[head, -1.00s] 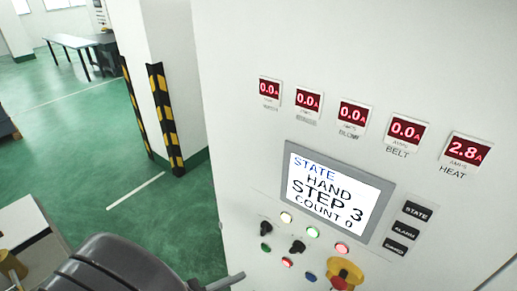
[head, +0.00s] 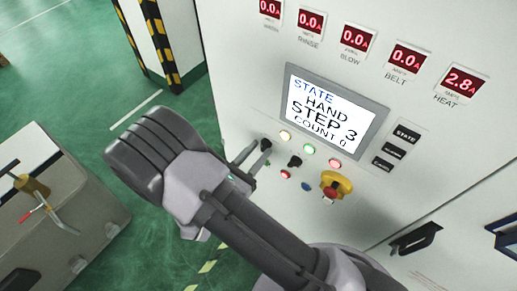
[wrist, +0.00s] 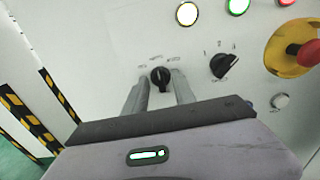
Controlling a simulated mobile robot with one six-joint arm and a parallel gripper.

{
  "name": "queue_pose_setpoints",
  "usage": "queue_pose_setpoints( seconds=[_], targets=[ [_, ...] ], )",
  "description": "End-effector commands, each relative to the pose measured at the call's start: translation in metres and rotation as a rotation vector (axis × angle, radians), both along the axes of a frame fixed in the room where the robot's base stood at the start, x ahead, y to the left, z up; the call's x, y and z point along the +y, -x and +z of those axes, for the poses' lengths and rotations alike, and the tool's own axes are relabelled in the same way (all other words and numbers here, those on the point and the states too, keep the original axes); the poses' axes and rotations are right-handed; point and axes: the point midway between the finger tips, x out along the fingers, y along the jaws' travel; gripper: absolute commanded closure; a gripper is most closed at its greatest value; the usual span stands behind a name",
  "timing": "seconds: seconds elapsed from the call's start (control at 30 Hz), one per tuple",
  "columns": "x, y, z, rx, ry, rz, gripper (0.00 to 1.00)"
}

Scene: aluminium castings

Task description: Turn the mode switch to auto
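The mode switch is a small black rotary knob (wrist: 160,77) on the white panel, with small blurred labels at both sides. It also shows in the head view (head: 265,144), below and left of the screen. The screen (head: 333,108) reads STATE HAND, STEP 3, COUNT 0. My gripper (wrist: 159,88) is open, one finger on each side of the knob, with gaps visible in the wrist view. In the head view my gripper (head: 255,152) reaches the panel at this knob. Whether the fingers touch the knob cannot be told.
A second black knob (wrist: 225,65) sits to the right, with a red emergency button on a yellow base (head: 336,186) beyond it. Lit buttons (head: 285,135) lie close above. A bench with a clamp (head: 60,190) stands at left. A striped post (head: 160,50) stands behind.

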Motion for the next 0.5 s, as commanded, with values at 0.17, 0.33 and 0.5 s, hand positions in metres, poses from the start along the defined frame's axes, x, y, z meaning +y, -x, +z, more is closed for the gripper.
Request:
queue_pose_setpoints(
  seconds=[0.17,0.33,0.5],
  targets=[
    [-0.0033,-0.0038,0.0,0.0,0.0,-0.001,0.68],
    [-0.0031,-0.0037,0.0,-0.001,-0.001,-0.001,0.7],
    [-0.003,-0.0035,0.0001,-0.001,-0.001,-0.001,1.0]
  ],
)
